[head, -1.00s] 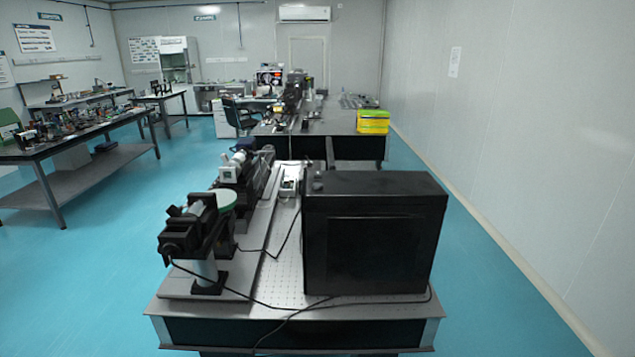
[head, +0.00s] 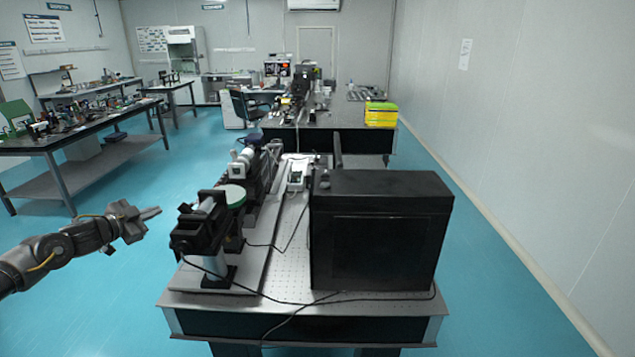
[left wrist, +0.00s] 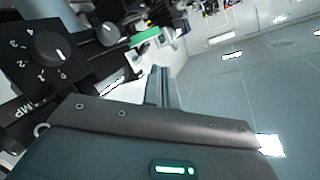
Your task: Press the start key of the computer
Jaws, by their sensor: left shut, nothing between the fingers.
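A large black box (head: 383,235), which looks like the computer case, stands on the right part of the near optical table (head: 285,225). I cannot make out a start key on it. My left gripper (head: 152,212) is shut and empty. It is in the air at the left of the near table, left of the black optical device and well apart from the box. Its closed fingers also show in the left wrist view (left wrist: 162,88). My right gripper is not in view.
A black optical device (head: 198,240) on a post stands at the table's left, with cables running along the front. A dial (left wrist: 48,47) with numbers shows in the left wrist view. A yellow-green box (head: 380,114) sits on the far table. Blue floor is free around the near table.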

